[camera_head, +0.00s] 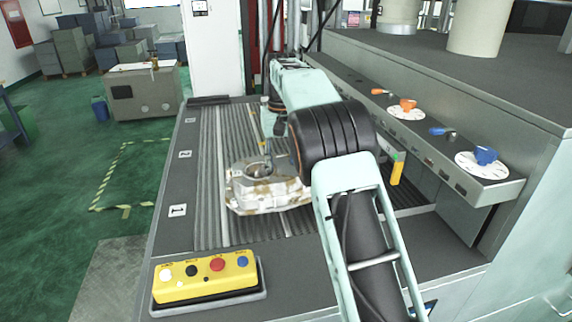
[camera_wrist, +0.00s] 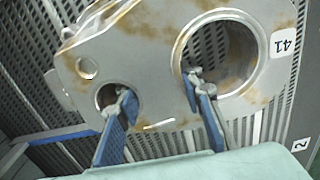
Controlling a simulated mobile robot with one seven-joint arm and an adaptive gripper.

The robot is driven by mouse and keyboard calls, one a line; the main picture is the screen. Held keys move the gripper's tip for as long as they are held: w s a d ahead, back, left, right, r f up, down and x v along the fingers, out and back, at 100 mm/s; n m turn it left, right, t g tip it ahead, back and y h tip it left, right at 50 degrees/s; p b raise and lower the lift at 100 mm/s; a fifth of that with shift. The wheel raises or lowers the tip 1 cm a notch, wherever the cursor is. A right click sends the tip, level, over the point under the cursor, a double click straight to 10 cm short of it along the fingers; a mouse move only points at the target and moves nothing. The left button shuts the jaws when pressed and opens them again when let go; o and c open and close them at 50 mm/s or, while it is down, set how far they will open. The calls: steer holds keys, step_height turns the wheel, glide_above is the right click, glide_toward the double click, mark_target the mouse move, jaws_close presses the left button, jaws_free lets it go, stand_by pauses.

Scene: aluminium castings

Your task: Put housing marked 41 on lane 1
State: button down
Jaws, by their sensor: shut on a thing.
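The housing marked 41 (camera_head: 245,199) is a pale, rust-stained casting over the ribbed bed, roughly level with the lane 1 label (camera_head: 177,210). In the wrist view the housing (camera_wrist: 150,45) fills the upper part, with its 41 tag at the right. My gripper (camera_wrist: 158,86) has one blue finger in the small hole and one in the large bore, shut on the metal between them. In the head view my gripper (camera_head: 267,150) is above the housing, partly hidden by my arm. I cannot tell whether the housing touches the bed.
Labels 2 (camera_head: 185,154) and 3 (camera_head: 191,120) stand farther back on the left edge. A yellow button box (camera_head: 206,279) is at the front. A console with orange (camera_head: 407,104) and blue (camera_head: 486,155) knobs borders the right. The bed's left strip is clear.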

mark_target(280, 162)
steer(key=shift+w+a+f, duration=0.1)
steer(key=shift+a, duration=0.05)
steer(key=f, duration=0.3)
steer(key=shift+w+a+f, duration=0.15)
steer(key=shift+w+f, duration=0.05)
steer(key=shift+f, duration=0.05)
steer(key=c, duration=1.3)
jaws_free()
steer(key=shift+s+f, duration=0.1)
steer(key=shift+s, duration=0.05)
step_height(280, 162, up, 12)
steer(key=shift+p, duration=1.15)
